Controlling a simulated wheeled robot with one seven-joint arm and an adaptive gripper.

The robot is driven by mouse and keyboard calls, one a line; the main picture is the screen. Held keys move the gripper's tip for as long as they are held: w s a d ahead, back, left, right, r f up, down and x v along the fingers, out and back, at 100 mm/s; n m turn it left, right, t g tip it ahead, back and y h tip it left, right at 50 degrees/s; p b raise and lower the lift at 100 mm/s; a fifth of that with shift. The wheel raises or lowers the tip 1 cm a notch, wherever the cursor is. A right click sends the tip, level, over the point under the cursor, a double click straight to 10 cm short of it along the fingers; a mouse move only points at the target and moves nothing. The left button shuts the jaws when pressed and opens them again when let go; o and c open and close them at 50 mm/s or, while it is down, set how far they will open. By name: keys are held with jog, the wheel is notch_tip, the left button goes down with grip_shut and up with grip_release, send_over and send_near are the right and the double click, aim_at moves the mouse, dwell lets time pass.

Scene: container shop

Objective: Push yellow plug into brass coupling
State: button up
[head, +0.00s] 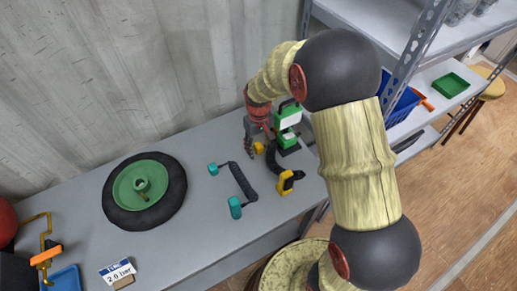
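A dark curved hose (272,160) lies on the grey bench with a yellow-and-black end (287,182) near the bench's front edge. A smaller yellow piece (259,148) shows at its far end, right beside my gripper (251,150). I cannot tell which yellow piece is the plug. My gripper points down at the back of the bench, left of a green-and-white device (287,125). Its fingers are small and dark, and I cannot tell whether they hold the yellow piece. No brass coupling can be made out; it may be hidden by the gripper or the device.
A dark hose with teal ends (241,183) lies left of the yellow-ended one. A black tyre with a green hub (121,213), a sign (118,272) and a blue tray (66,280) are farther left. A metal shelf (410,60) stands right; a round drum (285,268) stands below the bench.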

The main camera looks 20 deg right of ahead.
aim_at(258, 146)
jog(key=shift+c, duration=1.2)
grip_shut()
jog(key=shift+r, duration=0.45)
jog(key=r, duration=0.1)
jog(key=r+p, duration=0.2)
jog(key=shift+s+a+r, duration=0.1)
jog(key=shift+s+r, duration=0.05)
jog(key=shift+s, duration=0.1)
jog(key=s+a+r+p, duration=0.3)
jog(key=s+r, duration=0.5)
jog(key=s, duration=0.5)
jog(key=shift+r+p, duration=0.4)
jog(key=shift+p, duration=0.2)
